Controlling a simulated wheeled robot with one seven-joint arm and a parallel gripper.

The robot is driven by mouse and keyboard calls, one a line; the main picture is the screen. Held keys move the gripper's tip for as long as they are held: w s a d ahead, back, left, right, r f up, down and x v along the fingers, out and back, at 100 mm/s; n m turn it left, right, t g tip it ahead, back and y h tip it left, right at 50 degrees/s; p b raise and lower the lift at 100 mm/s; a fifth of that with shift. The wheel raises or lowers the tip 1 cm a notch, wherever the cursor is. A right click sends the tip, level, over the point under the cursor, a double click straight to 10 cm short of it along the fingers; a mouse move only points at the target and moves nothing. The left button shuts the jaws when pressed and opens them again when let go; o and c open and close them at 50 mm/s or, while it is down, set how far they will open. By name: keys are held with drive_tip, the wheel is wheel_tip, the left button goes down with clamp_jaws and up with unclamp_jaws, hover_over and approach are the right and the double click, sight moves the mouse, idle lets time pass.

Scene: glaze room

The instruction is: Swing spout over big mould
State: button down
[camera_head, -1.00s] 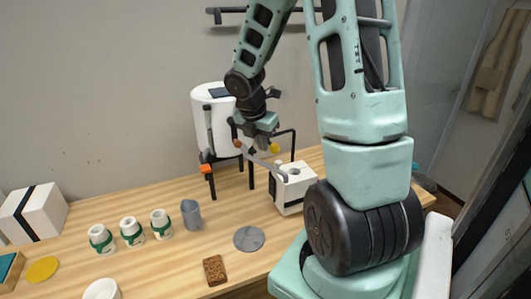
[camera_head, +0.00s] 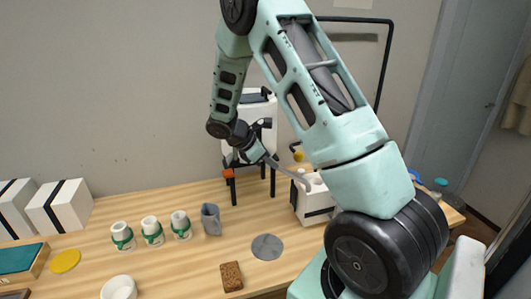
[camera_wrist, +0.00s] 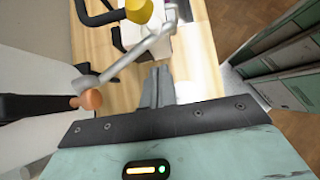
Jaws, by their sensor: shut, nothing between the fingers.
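The white slip tank (camera_head: 233,150) stands on dark legs at the back of the table. Its grey spout (camera_head: 287,172) slants down and right, with its tip in line with the top of the big white mould (camera_head: 314,207), a block with a black strap. I cannot tell exactly where the tip lies over the opening. My gripper (camera_head: 266,155) is shut and empty beside the spout's upper part in the head view. In the wrist view, the fingers (camera_wrist: 157,86) are together just below the grey spout (camera_wrist: 125,62); touching or apart is unclear. An orange-brown knob (camera_wrist: 91,99) is at left.
A black pipe with a yellow end (camera_wrist: 138,11) is close ahead. A grey jug (camera_head: 211,219), several green-banded white moulds (camera_head: 152,231), a grey disc (camera_head: 267,247) and a brown sponge (camera_head: 231,276) stand on the table. Strapped white blocks (camera_head: 60,206) stand at left.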

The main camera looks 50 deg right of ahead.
drive_tip(key=p, duration=0.3)
hover_over(287, 173)
drive_tip(key=s+a, duration=0.3)
drive_tip(key=f, duration=0.4)
drive_tip(key=shift+s, duration=0.2)
drive_tip(key=shift+s+d+n+t+h+b, duration=0.2)
drive_tip(key=shift+d+n+t+b, duration=0.25)
drive_tip(key=shift+n+b, duration=0.2)
drive_tip(key=shift+s+d+n+t+h+b, duration=0.1)
drive_tip(key=shift+d+n+t+h+b, duration=0.15)
drive_tip(key=shift+n+t+b, duration=0.3)
